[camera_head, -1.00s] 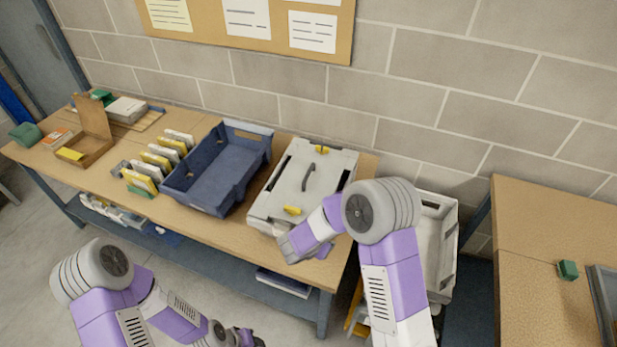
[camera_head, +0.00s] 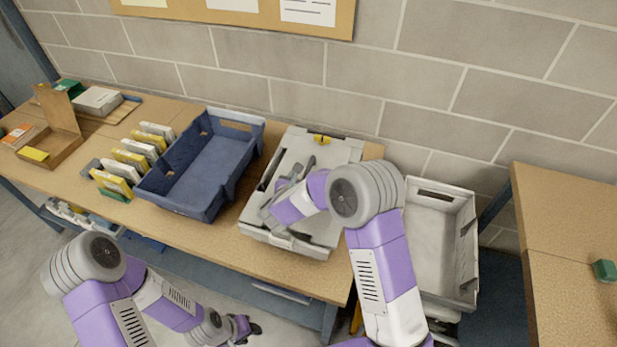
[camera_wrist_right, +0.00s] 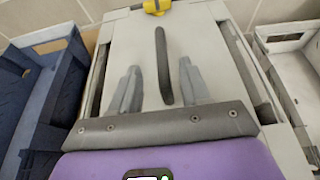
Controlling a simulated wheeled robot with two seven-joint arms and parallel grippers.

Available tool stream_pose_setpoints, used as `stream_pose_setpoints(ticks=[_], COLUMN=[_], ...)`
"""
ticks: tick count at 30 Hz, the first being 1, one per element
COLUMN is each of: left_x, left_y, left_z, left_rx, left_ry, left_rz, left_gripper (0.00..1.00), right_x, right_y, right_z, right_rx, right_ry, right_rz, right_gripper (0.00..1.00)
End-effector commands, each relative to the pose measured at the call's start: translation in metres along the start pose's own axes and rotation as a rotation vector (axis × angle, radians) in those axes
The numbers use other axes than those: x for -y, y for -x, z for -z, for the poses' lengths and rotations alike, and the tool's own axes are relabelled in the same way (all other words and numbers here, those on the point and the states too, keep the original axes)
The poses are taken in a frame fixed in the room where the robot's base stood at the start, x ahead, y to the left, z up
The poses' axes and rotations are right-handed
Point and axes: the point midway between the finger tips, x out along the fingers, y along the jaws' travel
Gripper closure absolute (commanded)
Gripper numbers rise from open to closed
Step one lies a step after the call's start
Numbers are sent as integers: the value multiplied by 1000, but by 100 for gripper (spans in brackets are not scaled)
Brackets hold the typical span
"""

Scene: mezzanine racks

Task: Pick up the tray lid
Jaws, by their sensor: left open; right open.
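The tray lid (camera_head: 340,153) is a light grey panel on a grey tray on the bench, with a dark bar handle (camera_wrist_right: 162,62) in its middle. A yellow latch (camera_head: 321,139) sits at its back edge. My right gripper (camera_wrist_right: 160,82) is open over the lid, one finger on each side of the handle's lower part. I cannot tell whether the fingers touch the lid. My left gripper (camera_head: 243,328) is open and empty, low in front of the bench.
A blue open tray (camera_head: 205,165) stands close on the left, with several upright boxes (camera_head: 130,160) beyond it. An open grey crate (camera_head: 438,240) stands to the right of the bench, lower down. A brick wall is behind. Another bench (camera_head: 570,240) stands at the far right.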

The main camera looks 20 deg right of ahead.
Motion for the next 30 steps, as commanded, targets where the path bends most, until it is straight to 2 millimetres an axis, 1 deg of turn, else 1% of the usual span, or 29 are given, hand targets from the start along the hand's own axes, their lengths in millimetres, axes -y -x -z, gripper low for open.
stream_pose_setpoints(ticks=[6, 9, 12, 17, 18, 27, 30], left_x=[-1, -1, -1, -1, -1, -1, -1], left_y=[4, 4, 4, 3, 3, 3, 3], left_z=[0, 0, 0, 0, 0, 0, 0], left_rx=[-1, -1, -1, -1, -1, -1, -1], left_ry=[0, 0, 0, 0, 0, 0, 0], left_rz=[0, 0, 0, 0, 0, 0, 0], left_gripper=[57, 57, 57, 57, 57, 57, 57], right_x=[5, 4, 4, 4, 4, 4, 4], right_y=[-33, -43, -47, -47, -47, -47, -47], right_z=[-4, -4, -4, -4, -4, -4, -4], right_rx=[-2, -2, -2, -1, -1, -1, -1], right_ry=[-1, 0, 0, 1, 0, 0, 0], right_rz=[3, 2, 1, 0, 1, 1, 1], right_gripper=[54, 54, 54, 54, 55, 100, 100])
